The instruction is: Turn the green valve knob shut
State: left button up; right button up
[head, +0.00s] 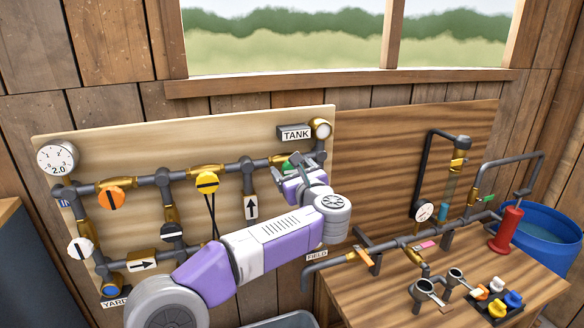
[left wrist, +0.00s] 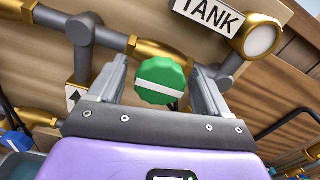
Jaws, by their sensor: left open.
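The green valve knob (left wrist: 162,82) is a faceted green disc with a white bar across it, which lies close to level in the left wrist view. In the head view only a small part of the knob (head: 288,166) shows, mostly hidden behind my left gripper. It sits on the pipe run below the TANK sign (head: 295,133). My left gripper (left wrist: 160,85) is open, with one finger on each side of the knob and a visible gap on both sides. In the head view my left gripper (head: 302,166) is at the board's upper right. My right gripper is not in view.
Orange (head: 110,199) and yellow (head: 207,183) knobs sit on the same pipes to the left, with a round gauge (head: 57,158) further left. A workbench (head: 375,292) with pipes, a red cylinder (head: 507,230) and a blue barrel (head: 570,222) stand to the right.

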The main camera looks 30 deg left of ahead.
pick_arm(q)
jog(key=shift+w+a, duration=0.1)
jog(key=shift+a, duration=0.05)
jog(key=shift+c, duration=0.4)
jog(key=c, duration=1)
jog(key=shift+o, duration=0.2)
